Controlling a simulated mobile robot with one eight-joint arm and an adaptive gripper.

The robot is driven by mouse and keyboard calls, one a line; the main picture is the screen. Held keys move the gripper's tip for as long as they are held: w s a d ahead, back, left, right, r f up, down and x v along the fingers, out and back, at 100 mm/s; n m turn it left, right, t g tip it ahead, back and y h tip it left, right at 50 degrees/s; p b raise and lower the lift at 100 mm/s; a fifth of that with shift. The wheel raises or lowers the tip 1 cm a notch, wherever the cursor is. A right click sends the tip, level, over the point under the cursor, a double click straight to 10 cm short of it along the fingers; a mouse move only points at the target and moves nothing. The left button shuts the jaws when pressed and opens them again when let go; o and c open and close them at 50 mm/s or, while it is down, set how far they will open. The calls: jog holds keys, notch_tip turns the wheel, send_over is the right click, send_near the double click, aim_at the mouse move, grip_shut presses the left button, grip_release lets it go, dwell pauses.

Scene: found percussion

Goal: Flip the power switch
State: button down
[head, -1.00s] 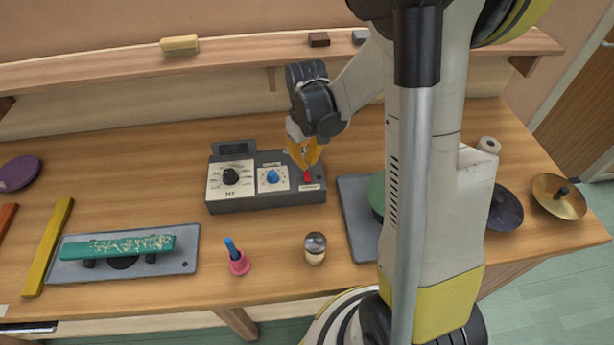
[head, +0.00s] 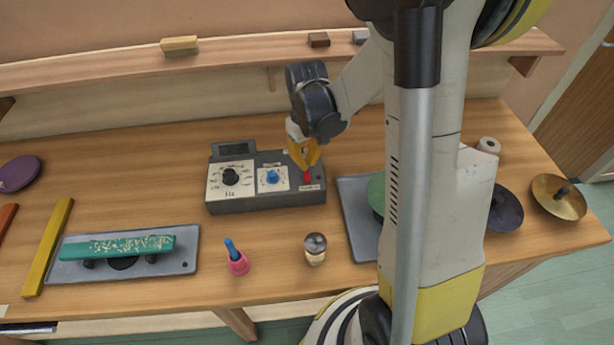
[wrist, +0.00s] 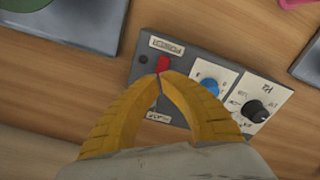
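A dark grey control box (head: 262,200) stands on the wooden bench, and it also shows in the wrist view (wrist: 140,70). Its red power switch (head: 307,177) sits at the box's right end, beside a label; in the wrist view the red switch (wrist: 163,64) sticks out just past my fingertips. My gripper (head: 306,165) has yellow fingers and is over the switch. In the wrist view my gripper's (wrist: 161,76) fingertips meet, with nothing seen between them. They are at the switch's edge; I cannot tell whether they touch it.
The box also carries a black dial (head: 231,176), a blue knob (head: 272,176) and a small display (head: 234,148). In front stand a pink holder with a blue handle (head: 237,258) and a round-topped shaker (head: 315,248). A grey tray (head: 354,205) lies to the right.

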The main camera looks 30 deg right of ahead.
aim_at(306, 173)
jog(key=shift+f+b, duration=1.7)
jog(key=shift+f, duration=0.2)
dwell(0.7)
jog(key=shift+r+p, duration=2.5)
jog(key=shift+r, duration=1.1)
jog(key=s+a+r+t+b, duration=0.3)
jog(key=s+a+b, duration=0.1)
jog(key=s+a, duration=0.1)
jog(key=s+a+r+m+t+b, duration=0.1)
jog(key=s+a+r+t+b, duration=0.1)
jog(key=s+a+t+b, duration=0.2)
jog(key=shift+s+a+r+b, duration=0.4)
jog(key=shift+s+b, duration=0.3)
jog(key=shift+s, duration=0.8)
